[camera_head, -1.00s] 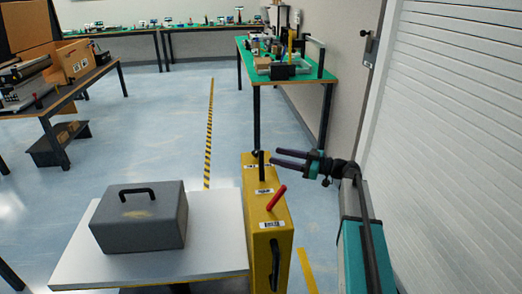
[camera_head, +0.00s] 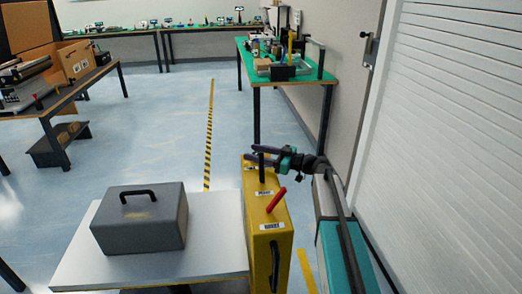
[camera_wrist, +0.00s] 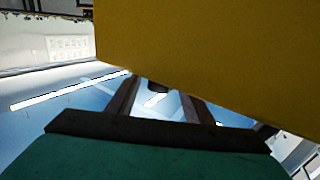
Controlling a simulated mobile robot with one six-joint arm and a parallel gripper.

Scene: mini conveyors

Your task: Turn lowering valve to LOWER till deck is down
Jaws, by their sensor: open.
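A yellow upright housing (camera_head: 264,222) carries a black lever (camera_head: 262,170) at its far end and a red lever (camera_head: 276,200) nearer. The labels on it are too small to read, so which lever is the lowering valve cannot be told. The pale deck (camera_head: 218,235) is left of the housing, above the floor. My gripper (camera_head: 250,158) is open at the black lever's upper part. Its fingers reach left past the lever, which appears between them; contact cannot be told. The wrist view shows both fingers below the yellow housing (camera_wrist: 210,50), with a small dark end between them.
A grey metal box (camera_head: 140,222) with a black handle rests on the deck. A green-topped bench (camera_head: 300,75) with tools stands beyond the housing. A white slatted shutter (camera_head: 450,130) is close on the right.

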